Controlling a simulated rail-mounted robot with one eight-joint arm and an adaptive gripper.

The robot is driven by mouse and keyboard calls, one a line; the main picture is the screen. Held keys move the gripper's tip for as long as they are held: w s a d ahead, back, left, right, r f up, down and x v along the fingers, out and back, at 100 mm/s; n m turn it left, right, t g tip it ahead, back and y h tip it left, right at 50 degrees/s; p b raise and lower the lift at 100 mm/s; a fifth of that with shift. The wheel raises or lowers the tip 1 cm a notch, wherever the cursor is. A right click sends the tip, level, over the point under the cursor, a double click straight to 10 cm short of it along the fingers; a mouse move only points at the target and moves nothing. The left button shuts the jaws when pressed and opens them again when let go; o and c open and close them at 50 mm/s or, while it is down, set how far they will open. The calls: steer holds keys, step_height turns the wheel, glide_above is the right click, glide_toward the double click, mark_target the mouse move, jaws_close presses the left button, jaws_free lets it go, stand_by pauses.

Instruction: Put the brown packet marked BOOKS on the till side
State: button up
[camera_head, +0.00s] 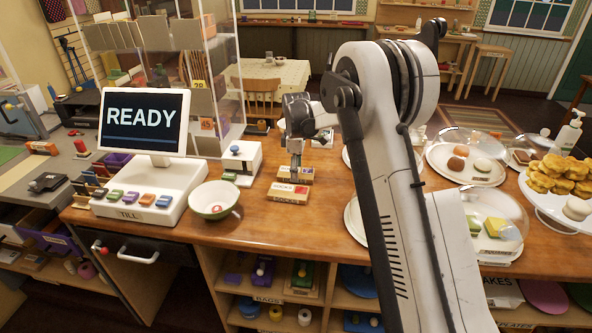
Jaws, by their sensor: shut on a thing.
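Two brown packets lie close together on the wooden counter (330,228). The front packet (287,194) has a red mark and small lettering that I cannot read surely. The rear packet (305,174) is partly hidden by my gripper. My gripper (295,180) points down and is shut on a brown packet, seemingly the front one, at or just above the counter. The white till (150,200), labelled TILL, stands to the left with a READY screen (145,122).
A green and white bowl (213,200) stands between the till and the packets. A white box-like device (242,158) is behind it. Glass domes (465,150) and a cake stand (562,203) fill the right. The counter in front of the packets is bare.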

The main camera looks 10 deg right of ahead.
steer(key=o, duration=1.3)
steer(key=shift+r, duration=0.1)
step_height(320, 180, up, 12)
steer(key=f, duration=0.1)
steer(key=s+r+m+t, duration=0.2)
steer(key=s+r+m, duration=0.1)
steer(key=s+r, duration=0.7)
steer(key=s+r+m+t, duration=0.3)
steer(key=s+m, duration=0.4)
steer(key=s, duration=1.7)
steer(key=s+f+m, duration=0.1)
steer(key=s+f, duration=0.1)
steer(key=s, duration=0.1)
steer(key=s+f+m+t, duration=0.1)
steer(key=s+f, duration=0.1)
steer(key=s, duration=0.2)
steer(key=s+f+m+t, duration=0.1)
steer(key=s, duration=0.3)
steer(key=shift+f+m, duration=0.3)
steer(key=shift+f, duration=0.1)
